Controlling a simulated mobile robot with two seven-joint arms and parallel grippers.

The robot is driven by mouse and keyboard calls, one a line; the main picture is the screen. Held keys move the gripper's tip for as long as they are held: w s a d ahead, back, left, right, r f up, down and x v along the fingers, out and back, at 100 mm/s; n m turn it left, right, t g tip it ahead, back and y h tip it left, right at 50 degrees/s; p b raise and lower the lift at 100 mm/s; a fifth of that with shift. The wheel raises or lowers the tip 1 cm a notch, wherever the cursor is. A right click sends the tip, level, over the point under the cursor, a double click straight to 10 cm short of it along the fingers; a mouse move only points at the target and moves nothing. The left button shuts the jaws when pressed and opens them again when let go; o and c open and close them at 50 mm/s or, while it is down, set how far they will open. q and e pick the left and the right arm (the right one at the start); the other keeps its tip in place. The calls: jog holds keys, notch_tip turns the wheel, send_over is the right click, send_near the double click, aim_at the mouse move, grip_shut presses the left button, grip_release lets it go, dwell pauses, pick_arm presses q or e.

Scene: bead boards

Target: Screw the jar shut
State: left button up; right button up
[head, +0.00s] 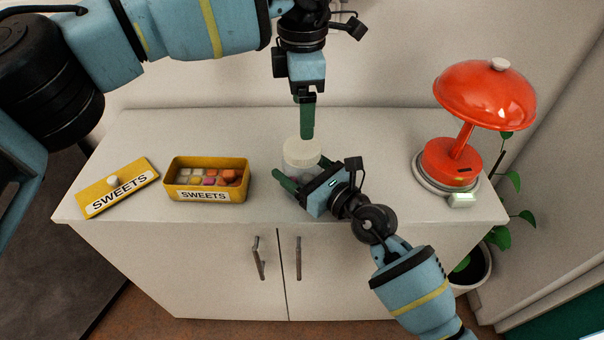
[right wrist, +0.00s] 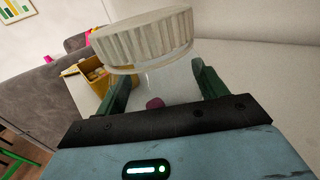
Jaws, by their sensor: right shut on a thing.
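A clear jar (head: 299,160) stands on the white cabinet top, with a ribbed cream lid (head: 303,146) on its mouth. In the right wrist view the lid (right wrist: 145,38) sits above the clear jar wall (right wrist: 172,80), and a small dark pink thing (right wrist: 154,103) shows in the jar. I cannot tell how tight the lid is. My right gripper (head: 303,170) is shut on the jar's body, a green finger on either side. My left gripper (head: 307,120) points down just above the lid, apart from it. Its fingers overlap in the view, so their opening is hidden.
A yellow open tin (head: 208,194) of sweets stands left of the jar, with its yellow lid (head: 118,188) further left. A red lamp (head: 485,95) stands at the right end. The cabinet's front edge runs close by.

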aim_at(302, 146)
pick_arm(q)
jog(key=n, duration=0.7)
jog(key=shift+n, duration=0.4)
jog(key=n, duration=0.8)
jog(key=shift+n, duration=0.3)
jog(key=shift+f, duration=0.15)
jog(key=shift+f, duration=3.9)
